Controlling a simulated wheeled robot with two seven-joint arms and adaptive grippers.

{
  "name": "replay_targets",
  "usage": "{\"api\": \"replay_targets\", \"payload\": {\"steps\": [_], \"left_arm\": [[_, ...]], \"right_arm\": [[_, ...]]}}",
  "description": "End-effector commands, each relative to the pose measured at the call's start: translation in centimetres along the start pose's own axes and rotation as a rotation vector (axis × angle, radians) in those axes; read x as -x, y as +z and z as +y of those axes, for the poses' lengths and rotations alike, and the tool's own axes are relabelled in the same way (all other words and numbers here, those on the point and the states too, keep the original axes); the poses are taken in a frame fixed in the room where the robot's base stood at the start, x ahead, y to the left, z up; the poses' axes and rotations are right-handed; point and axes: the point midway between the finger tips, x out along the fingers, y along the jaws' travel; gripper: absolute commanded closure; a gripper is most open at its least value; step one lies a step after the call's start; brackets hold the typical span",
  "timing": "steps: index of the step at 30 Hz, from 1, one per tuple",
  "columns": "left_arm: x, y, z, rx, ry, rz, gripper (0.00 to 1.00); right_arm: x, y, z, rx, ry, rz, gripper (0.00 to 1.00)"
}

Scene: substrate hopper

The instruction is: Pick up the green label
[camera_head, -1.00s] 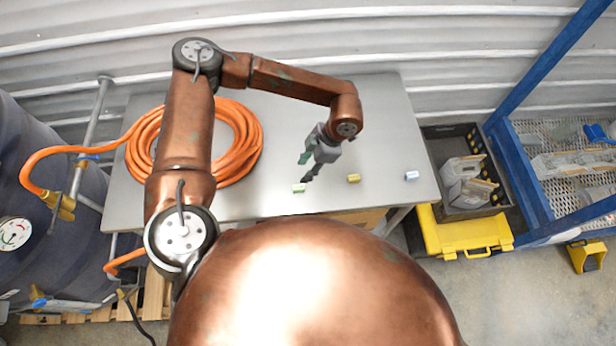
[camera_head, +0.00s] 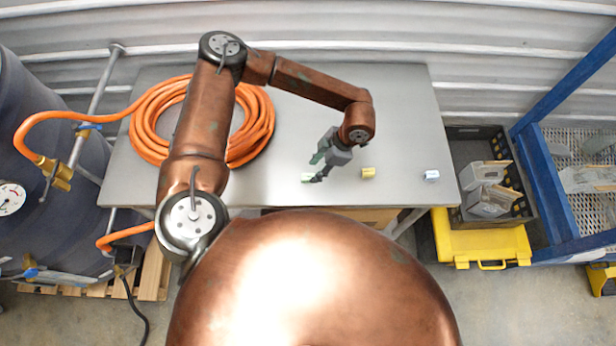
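The green label (camera_head: 306,177) is a small pale-green piece on the grey table (camera_head: 400,120), near its front edge. My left gripper (camera_head: 316,169) is just above and to the right of it, pointing down-left, with its dark fingers spread apart. One fingertip appears close beside the label and partly overlaps it in the picture; I cannot tell whether they touch. A yellow label (camera_head: 368,173) and a pale-blue label (camera_head: 432,176) lie farther right along the same edge. My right gripper does not show.
A coiled orange hose (camera_head: 262,130) lies on the table's left half, behind my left arm. A dark crate (camera_head: 462,150) with grey parts and a yellow case (camera_head: 480,244) stand right of the table. A blue-framed rack (camera_head: 560,190) is farther right. The table's right half is mostly clear.

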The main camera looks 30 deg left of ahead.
Motion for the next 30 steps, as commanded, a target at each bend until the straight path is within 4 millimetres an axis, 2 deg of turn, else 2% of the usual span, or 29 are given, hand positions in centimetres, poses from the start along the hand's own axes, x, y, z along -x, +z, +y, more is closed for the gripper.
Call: {"api": "replay_targets", "payload": {"steps": [9, 19, 30], "left_arm": [[-4.2, -0.2, 0.0, 0.002, -0.002, 0.001, 0.63], [-5.0, -0.1, 0.1, 0.002, 0.0, 0.0, 0.63], [-5.0, -0.2, 0.1, 0.002, -0.001, 0.0, 0.89]], "right_arm": [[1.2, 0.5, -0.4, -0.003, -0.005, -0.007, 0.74], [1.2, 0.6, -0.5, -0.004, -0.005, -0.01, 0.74], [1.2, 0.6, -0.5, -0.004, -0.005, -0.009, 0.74]]}}
